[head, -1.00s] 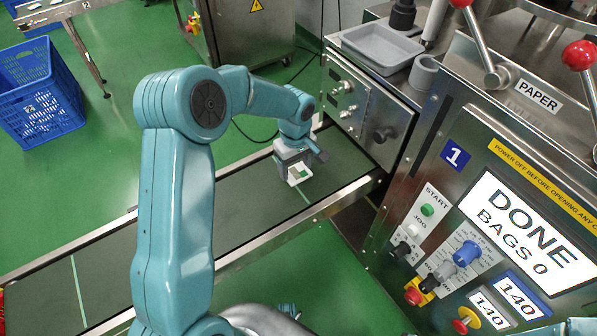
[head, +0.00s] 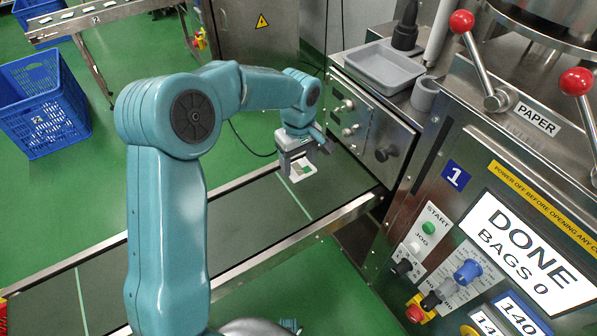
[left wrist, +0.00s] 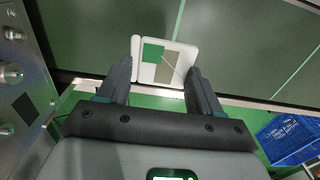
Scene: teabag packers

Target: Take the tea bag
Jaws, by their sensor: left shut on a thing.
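The tea bag (head: 301,173) is a small white packet with a green patch, held over the dark conveyor belt (head: 240,215). In the left wrist view the tea bag (left wrist: 165,60) shows its white border, a green square and a grey-brown square. My left gripper (head: 298,165) is shut on the tea bag; its two dark fingers (left wrist: 160,80) stand on either side of it, near its lower edge. The packet appears to be above the belt, though the exact gap is hard to tell. My right gripper is not clearly seen.
The machine with its DONE screen (head: 530,240) stands at the right, close to the belt's end. A grey tray (head: 383,72) sits on the machine top. A blue crate (head: 45,100) stands on the green floor at the left. The near belt is clear.

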